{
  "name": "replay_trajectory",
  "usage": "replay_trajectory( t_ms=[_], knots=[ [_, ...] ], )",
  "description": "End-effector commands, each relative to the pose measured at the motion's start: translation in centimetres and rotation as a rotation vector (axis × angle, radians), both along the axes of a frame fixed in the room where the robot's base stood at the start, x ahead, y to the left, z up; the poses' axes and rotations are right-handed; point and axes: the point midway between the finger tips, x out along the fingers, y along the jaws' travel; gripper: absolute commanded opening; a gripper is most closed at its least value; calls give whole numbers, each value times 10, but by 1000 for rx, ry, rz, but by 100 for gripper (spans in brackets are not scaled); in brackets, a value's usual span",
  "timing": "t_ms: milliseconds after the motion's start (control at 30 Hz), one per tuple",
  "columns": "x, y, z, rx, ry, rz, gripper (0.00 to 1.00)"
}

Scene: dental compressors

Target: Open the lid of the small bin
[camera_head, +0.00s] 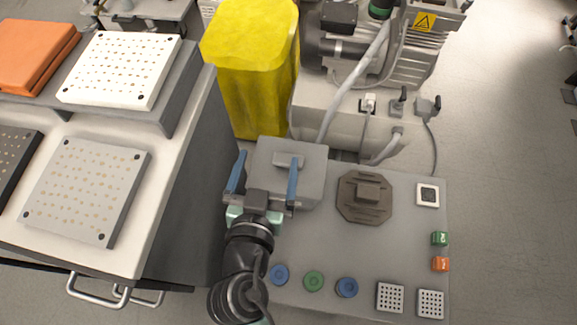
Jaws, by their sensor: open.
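The small bin is most likely the light grey box (312,190) at the back left of the grey panel. Its flat square lid (308,152) looks closed and has a small raised handle (289,160) on top. My gripper (267,160) is open, with its two blue fingers apart and pointing away from me. It is over the left and front part of the box. The right finger is beside or just in front of the handle, and the left finger is off the box's left edge. I cannot tell whether either finger touches the lid. My gripper hides the box's front left corner.
A brown octagonal block (365,197) sits right of the box. Blue and green round knobs (314,281) line the panel's front. A tall yellow bin (255,85) stands behind. A workbench (140,232) with perforated plates is at left. Open floor (510,200) lies right.

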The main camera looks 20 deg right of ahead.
Motion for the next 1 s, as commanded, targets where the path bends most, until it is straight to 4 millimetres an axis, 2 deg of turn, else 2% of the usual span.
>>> replay_trajectory(
  t_ms=[33, 100, 200, 367, 567, 800, 1000],
  knots=[
    [-12, 0, -39, 1, 32, -12, 100],
    [-24, 0, -62, 2, 58, -26, 100],
    [-36, 1, -81, 2, 79, -40, 100],
    [-39, -1, -90, 2, 92, -47, 100],
    [-17, -15, -98, 1, 88, -47, 100],
    [22, -42, -118, 2, 88, -47, 100],
    [46, -58, -130, 1, 90, -46, 100]
  ],
)
